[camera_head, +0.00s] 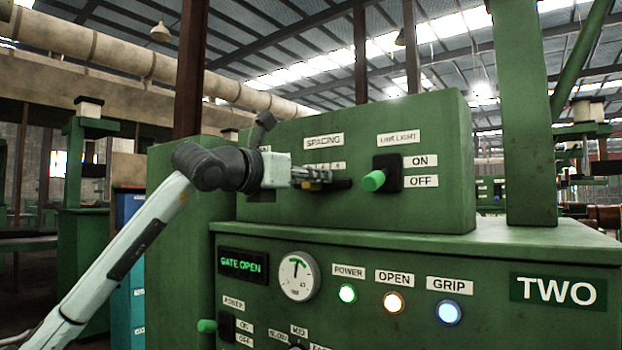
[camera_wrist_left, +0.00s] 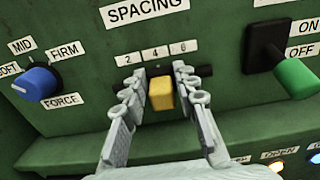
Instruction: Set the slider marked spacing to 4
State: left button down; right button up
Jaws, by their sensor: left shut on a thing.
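The slider under the SPACING label (camera_head: 323,141) has a yellow knob (camera_wrist_left: 161,95) in a dark horizontal slot. Small tags 2, 4 and 6 (camera_wrist_left: 155,54) sit above the slot. In the wrist view the knob stands roughly below the 4 tag. My left gripper (camera_head: 322,179) reaches the slider from the left in the head view. Its fingers (camera_wrist_left: 160,100) are shut on the knob, one on each side. My right gripper is not in view.
A switch with a green lever (camera_head: 374,181) is right of the slider, at OFF. A blue FORCE dial (camera_wrist_left: 36,83) is to the left. Below are a GATE OPEN display (camera_head: 242,265), a round gauge (camera_head: 299,277) and lit lamps. The green ledge juts out under the panel.

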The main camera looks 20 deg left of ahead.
pick_arm(q)
jog(key=c, duration=1.3)
grip_release()
jog(key=v, duration=1.2)
jog(key=shift+r, duration=0.1)
